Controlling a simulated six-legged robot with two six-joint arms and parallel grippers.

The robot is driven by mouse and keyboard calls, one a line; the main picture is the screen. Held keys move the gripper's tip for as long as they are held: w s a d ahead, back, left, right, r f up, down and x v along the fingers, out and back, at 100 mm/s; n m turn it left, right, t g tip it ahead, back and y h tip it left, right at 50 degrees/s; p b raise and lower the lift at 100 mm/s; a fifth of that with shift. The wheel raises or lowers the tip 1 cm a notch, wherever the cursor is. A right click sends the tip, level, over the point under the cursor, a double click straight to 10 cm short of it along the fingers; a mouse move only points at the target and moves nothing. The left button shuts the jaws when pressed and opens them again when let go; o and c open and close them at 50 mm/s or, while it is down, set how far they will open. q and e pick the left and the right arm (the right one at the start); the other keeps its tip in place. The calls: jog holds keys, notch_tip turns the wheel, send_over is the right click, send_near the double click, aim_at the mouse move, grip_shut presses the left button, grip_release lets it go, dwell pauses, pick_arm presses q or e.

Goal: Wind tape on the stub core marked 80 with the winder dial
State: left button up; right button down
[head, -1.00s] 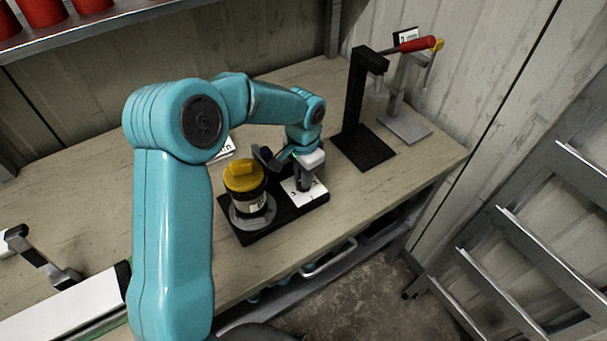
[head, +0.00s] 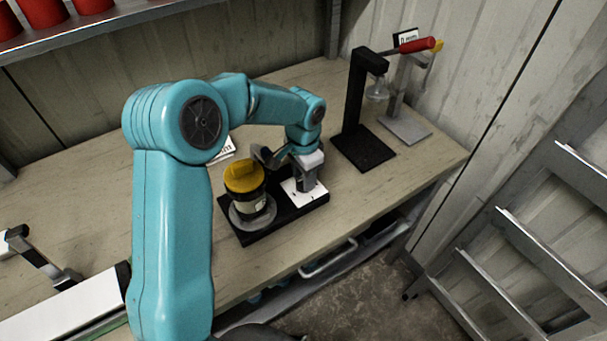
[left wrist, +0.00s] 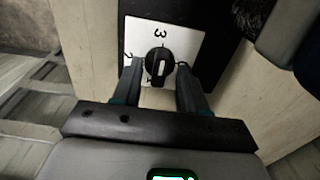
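The winder (head: 244,238) is a black base on the bench in the head view. A black core (head: 250,203) with a pale label and a yellow top (head: 244,178) stands upright on its grey round plate (head: 262,219); the label is too small to read. The winder's white dial plate (head: 291,190) is to the right of the core. In the left wrist view, the black dial knob (left wrist: 158,64) sits on this plate, near a printed 3. My left gripper (left wrist: 157,70) is open, with its fingers either side of the knob and gaps showing. My right gripper is out of view.
A black stand (head: 362,148) and a grey press with a red handle (head: 415,45) stand at the back right. A white label card (head: 222,150) lies behind the core. Red containers (head: 42,12) are on the shelf. A metal rack (head: 550,220) is at right.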

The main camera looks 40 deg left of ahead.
pick_arm(q)
notch_tip(320, 180, up, 16)
jog(key=shift+r, duration=0.15)
dwell(0.3)
jog(key=shift+s+d, duration=0.1)
jog(key=shift+s, duration=0.05)
dwell(0.5)
